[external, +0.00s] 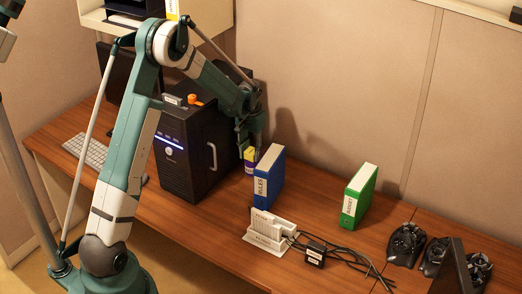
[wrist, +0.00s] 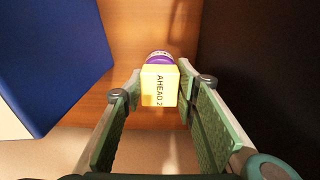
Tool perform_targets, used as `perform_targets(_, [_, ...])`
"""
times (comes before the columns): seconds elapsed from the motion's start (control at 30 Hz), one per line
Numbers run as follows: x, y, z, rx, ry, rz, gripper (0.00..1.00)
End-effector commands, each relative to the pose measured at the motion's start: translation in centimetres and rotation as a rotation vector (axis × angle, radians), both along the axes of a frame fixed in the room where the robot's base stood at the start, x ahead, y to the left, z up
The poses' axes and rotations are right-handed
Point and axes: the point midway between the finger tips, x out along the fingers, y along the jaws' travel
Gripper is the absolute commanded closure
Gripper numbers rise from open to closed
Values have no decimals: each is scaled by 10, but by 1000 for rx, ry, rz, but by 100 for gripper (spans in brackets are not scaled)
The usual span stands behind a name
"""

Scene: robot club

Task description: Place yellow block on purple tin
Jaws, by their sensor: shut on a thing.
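The yellow block (external: 251,153) is at my gripper (external: 250,142), between the black computer tower and the blue binder. In the wrist view the block (wrist: 159,86) has lettering on its face and sits between the fingertips of my gripper (wrist: 163,88), which is shut on it. The purple tin (wrist: 158,57) shows just past the block, mostly hidden by it. In the external view the tin (external: 249,167) stands on the desk directly under the block. I cannot tell whether block and tin touch.
The blue binder (external: 269,178) stands close on the right of the tin, and the black tower (external: 190,155) close on the left. A green binder (external: 359,196), a white device (external: 268,232) with cables and black controllers (external: 405,244) are farther right.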

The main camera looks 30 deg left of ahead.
Motion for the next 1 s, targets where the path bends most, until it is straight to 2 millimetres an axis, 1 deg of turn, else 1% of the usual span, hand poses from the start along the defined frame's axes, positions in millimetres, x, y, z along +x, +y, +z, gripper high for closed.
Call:
perform_targets(0.23, [0,0,0,0,0,0,83])
perform_targets(0.37, [0,0,-3,0,0,0,83])
perform_targets(0.4, [0,0,-3,0,0,0,69])
perform_targets(0.5, [0,0,-3,0,0,0,56])
perform_targets(0.83, [0,0,-2,0,0,0,55])
perform_targets(1.0, [0,0,1,0,0,0,55])
